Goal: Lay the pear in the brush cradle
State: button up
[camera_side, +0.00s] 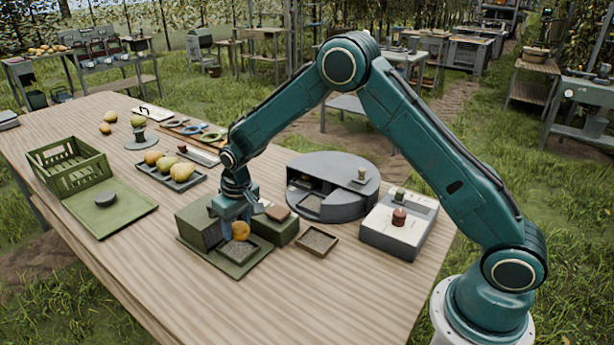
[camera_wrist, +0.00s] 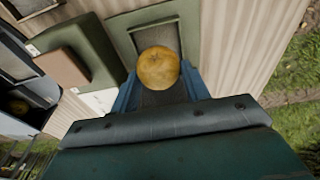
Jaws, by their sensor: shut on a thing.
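My gripper (camera_side: 238,212) is shut on a yellow-orange pear (camera_side: 240,230) and points straight down. In the wrist view the pear (camera_wrist: 158,68) sits between the two blue fingers (camera_wrist: 158,92), with its round end facing the camera. Below it is a green frame with a grey bed, which looks like the brush cradle (camera_side: 222,262). Its green rim (camera_wrist: 119,30) shows around the pear in the wrist view. The pear hides part of the bed. I cannot tell whether the pear touches it.
Green blocks (camera_side: 197,222) stand close behind and beside the cradle. A small tray (camera_side: 317,240), a round grey turntable (camera_side: 325,205) and a white control box (camera_side: 397,228) are to the right. A grey tray of pears (camera_side: 172,182) and a green crate (camera_side: 67,165) are to the left.

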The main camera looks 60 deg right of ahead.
aim_at(239, 238)
jog(key=shift+f, duration=0.2)
jog(key=shift+f, duration=2.05)
jog(key=shift+f, duration=0.1)
jog(key=o, duration=1)
jog(key=r, duration=0.3)
jog(key=s+r, duration=0.1)
jog(key=r, duration=0.6)
jog(key=shift+s+r, duration=0.4)
jog(key=shift+r, duration=0.65)
jog(key=shift+r, duration=0.1)
